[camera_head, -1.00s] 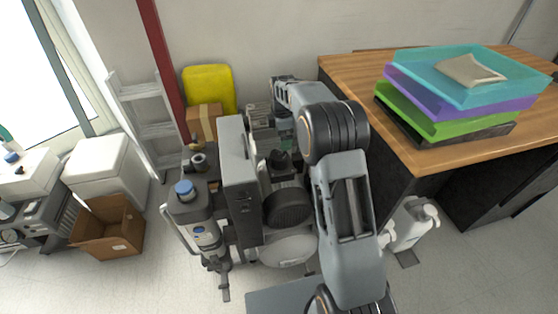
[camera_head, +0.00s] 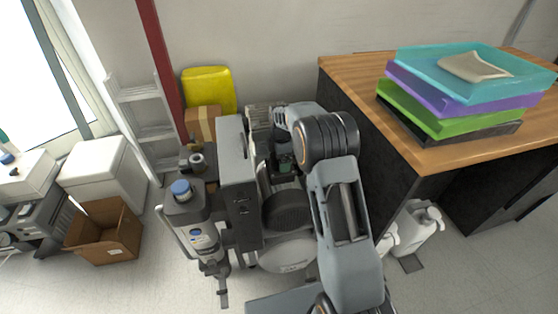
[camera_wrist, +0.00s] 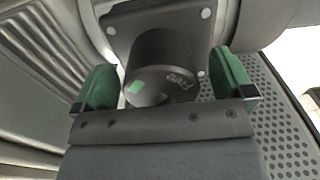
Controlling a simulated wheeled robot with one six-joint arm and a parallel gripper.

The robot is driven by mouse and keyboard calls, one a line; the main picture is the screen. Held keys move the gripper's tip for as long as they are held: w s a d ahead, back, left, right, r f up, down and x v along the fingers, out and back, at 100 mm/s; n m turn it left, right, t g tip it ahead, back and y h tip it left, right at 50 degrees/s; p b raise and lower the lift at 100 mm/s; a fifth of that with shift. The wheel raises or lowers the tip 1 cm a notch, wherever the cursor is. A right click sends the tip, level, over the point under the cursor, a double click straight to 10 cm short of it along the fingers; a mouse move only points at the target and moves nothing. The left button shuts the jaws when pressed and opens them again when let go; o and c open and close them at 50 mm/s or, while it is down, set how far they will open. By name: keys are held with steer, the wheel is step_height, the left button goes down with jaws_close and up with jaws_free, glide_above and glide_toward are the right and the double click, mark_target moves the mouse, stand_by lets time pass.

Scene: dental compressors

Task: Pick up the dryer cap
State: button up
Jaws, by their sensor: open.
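A dark round cap (camera_wrist: 168,68), which looks like the dryer cap, stands out from a grey plate with bright round fasteners in the wrist view. Its end face bears pale lettering and a small green square. My gripper (camera_wrist: 165,85) is open, with one green pad on either side of the cap. A gap shows on the right; whether the left pad touches cannot be told. In the head view my gripper (camera_head: 286,162) is low among the compressor parts, partly hidden by my arm, and the cap cannot be made out there.
The compressor unit (camera_head: 238,170) surrounds my gripper, with a blue-topped canister (camera_head: 200,225) on its left. A perforated plate (camera_wrist: 285,120) lies right of the cap. A wooden desk (camera_head: 350,75) with stacked trays (camera_head: 450,100) stands close right. A cardboard box (camera_head: 105,235) sits on the left floor.

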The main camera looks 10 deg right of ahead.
steer(key=shift+c, duration=0.5)
steer(key=c, duration=0.9)
steer(key=shift+c, duration=0.4)
steer(key=shift+r, duration=0.1)
